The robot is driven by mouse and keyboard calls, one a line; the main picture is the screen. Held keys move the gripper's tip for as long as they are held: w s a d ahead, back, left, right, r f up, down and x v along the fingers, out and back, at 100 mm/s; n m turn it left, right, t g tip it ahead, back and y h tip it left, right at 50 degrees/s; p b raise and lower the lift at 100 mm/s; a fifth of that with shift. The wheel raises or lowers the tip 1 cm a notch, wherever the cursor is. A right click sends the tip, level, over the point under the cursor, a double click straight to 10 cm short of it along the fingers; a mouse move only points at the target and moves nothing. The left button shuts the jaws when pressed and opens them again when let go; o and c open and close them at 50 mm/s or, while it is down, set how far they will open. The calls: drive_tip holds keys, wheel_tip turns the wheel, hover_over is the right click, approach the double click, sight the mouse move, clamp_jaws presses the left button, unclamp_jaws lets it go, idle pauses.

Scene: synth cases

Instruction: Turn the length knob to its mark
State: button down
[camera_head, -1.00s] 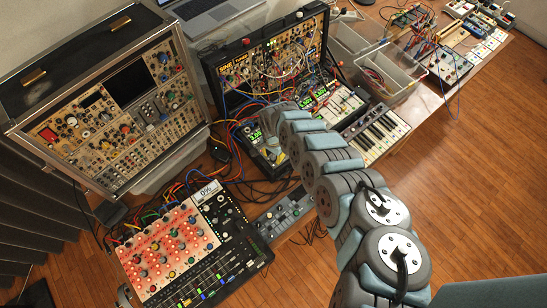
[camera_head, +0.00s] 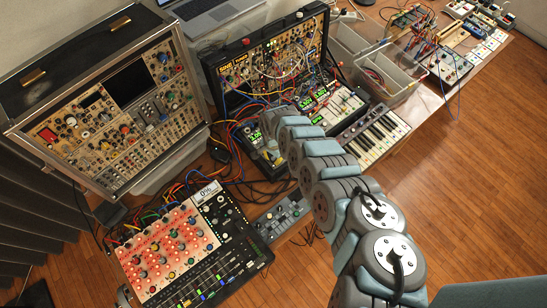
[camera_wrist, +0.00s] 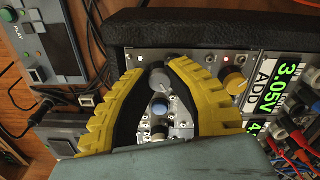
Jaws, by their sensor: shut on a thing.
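In the wrist view, a grey knob (camera_wrist: 158,78) with a light pointer line sits on a metal module panel. My gripper (camera_wrist: 159,70) has its two yellow ribbed fingers on either side of this knob and is shut on it. No "length" label or mark is readable, so I cannot tell from lettering which knob is the length knob. A blue knob (camera_wrist: 160,107) is just below the grey one, between the fingers. A yellow knob (camera_wrist: 235,82) is to the right, outside the right finger. In the head view, my arm mostly hides the gripper and this panel.
A display reading 3.05V ADD (camera_wrist: 286,75) is right of the panel, with patch cables below it. A black padded case edge (camera_wrist: 210,28) runs behind. A mixer (camera_head: 200,255), a large synth case (camera_head: 110,120) and a small keyboard (camera_head: 378,135) surround the arm.

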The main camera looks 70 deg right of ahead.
drive_tip(key=shift+n, duration=0.3)
drive_tip(key=shift+n+p, duration=0.4)
drive_tip(key=shift+n, duration=0.4)
drive_tip(key=n, duration=0.2)
drive_tip(key=shift+w+n, duration=0.1)
drive_tip(key=shift+n, duration=0.2)
drive_tip(key=n, duration=0.4)
drive_tip(key=shift+n+b, duration=0.3)
drive_tip(key=shift+n, duration=1.1)
drive_tip(key=c, duration=1.2)
unclamp_jaws()
